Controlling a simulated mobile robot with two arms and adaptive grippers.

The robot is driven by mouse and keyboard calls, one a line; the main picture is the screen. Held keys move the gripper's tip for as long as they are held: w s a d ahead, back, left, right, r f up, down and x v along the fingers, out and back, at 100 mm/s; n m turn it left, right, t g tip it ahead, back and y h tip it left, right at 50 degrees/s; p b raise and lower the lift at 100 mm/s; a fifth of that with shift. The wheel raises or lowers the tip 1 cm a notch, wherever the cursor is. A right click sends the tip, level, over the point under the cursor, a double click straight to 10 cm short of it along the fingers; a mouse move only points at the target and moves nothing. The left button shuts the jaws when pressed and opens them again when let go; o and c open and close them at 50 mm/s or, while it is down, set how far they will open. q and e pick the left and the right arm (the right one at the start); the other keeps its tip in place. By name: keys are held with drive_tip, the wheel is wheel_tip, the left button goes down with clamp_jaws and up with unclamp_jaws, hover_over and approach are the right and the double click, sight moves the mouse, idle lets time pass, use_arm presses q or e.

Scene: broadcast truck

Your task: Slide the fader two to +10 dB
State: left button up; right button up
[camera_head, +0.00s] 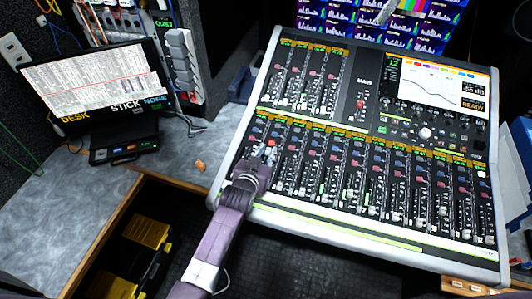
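The mixing console (380,252) is a slanted grey-edged desk with a long lower row of fader strips and a shorter upper bank at the left. My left gripper (265,153) is over the left end of the lower row, around the first and second strips. Its fingers are small and dark here, and I cannot tell whether they are apart or touch a fader cap. The gripper and wrist cover the lower parts of these strips, so fader two's cap and its position cannot be made out. A red-orange spot (271,143) shows beside the fingertips. My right gripper is not in view.
The console's screen (430,88) is at its upper right. A monitor (95,83) stands on the grey counter (50,205) at left, with a small orange object (200,166) nearer the console. An open drawer with yellow-black items (145,232) lies below. Monitors (325,20) line the back.

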use_arm(q)
drive_tip(key=shift+s+a, duration=0.15)
drive_tip(key=shift+s, duration=0.2)
drive_tip(key=v, duration=1.1)
drive_tip(key=shift+s+r, duration=0.1)
drive_tip(key=shift+r, duration=0.15)
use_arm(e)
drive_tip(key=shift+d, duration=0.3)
